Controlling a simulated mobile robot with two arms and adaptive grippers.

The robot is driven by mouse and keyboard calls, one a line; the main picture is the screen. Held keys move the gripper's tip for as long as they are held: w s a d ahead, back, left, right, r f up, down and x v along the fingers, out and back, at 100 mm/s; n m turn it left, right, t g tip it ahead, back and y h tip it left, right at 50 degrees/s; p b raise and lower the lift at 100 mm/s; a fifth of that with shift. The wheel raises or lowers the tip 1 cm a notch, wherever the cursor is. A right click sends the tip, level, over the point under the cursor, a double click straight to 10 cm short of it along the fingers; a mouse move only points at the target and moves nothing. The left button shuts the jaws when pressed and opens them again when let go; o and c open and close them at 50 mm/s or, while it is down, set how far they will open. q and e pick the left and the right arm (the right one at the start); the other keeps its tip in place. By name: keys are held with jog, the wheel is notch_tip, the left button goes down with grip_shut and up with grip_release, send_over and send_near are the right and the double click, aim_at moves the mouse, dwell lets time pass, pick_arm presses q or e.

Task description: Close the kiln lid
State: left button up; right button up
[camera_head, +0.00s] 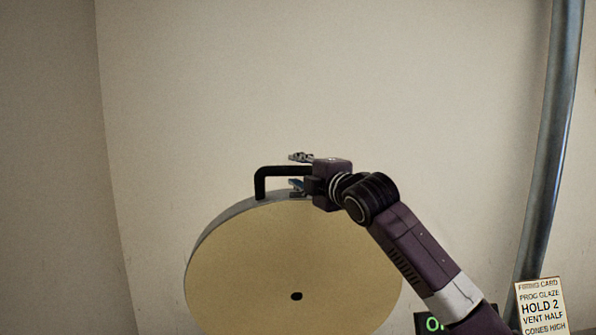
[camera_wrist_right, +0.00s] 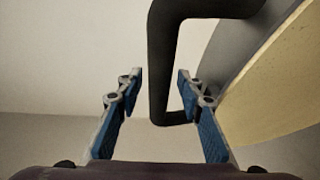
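The kiln lid (camera_head: 245,260) is a round disc with a pale yellow inner face and a grey rim. It stands raised, with its inner face towards the head camera. A black bent handle (camera_head: 262,180) sticks up from its top rim. My right gripper (camera_head: 298,171) is at the handle, its fingers apart above and below the bar. In the right wrist view the handle (camera_wrist_right: 162,60) passes between the open fingers (camera_wrist_right: 160,78), with gaps on both sides. The kiln body is not visible. My left gripper is out of view.
A grey metal pipe (camera_head: 550,130) rises at the right. A firing card (camera_head: 541,306) and part of a dark sign with green letters (camera_head: 432,323) are at the lower right. A plain wall (camera_head: 300,80) lies behind; the space left of the lid looks clear.

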grip_shut()
jog(key=shift+s+f+b, duration=0.1)
jog(key=shift+f+b, duration=0.1)
jog(key=shift+b, duration=0.1)
jog(key=s+f+n+t+y+b, duration=0.1)
jog(key=s+f+b, duration=0.3)
jog(key=s+b, duration=0.4)
jog(key=s+f+n+t+y+b, duration=0.1)
jog(key=s+f+t+b, duration=0.1)
jog(key=s+f+b, duration=0.3)
jog(key=s+f+t+b, duration=0.1)
jog(key=s+f+b, duration=0.3)
jog(key=s+b, duration=0.8)
jog(key=s, duration=0.5)
jog(key=shift+s+f+n+y, duration=0.25)
jog(key=shift+s+n+y, duration=0.15)
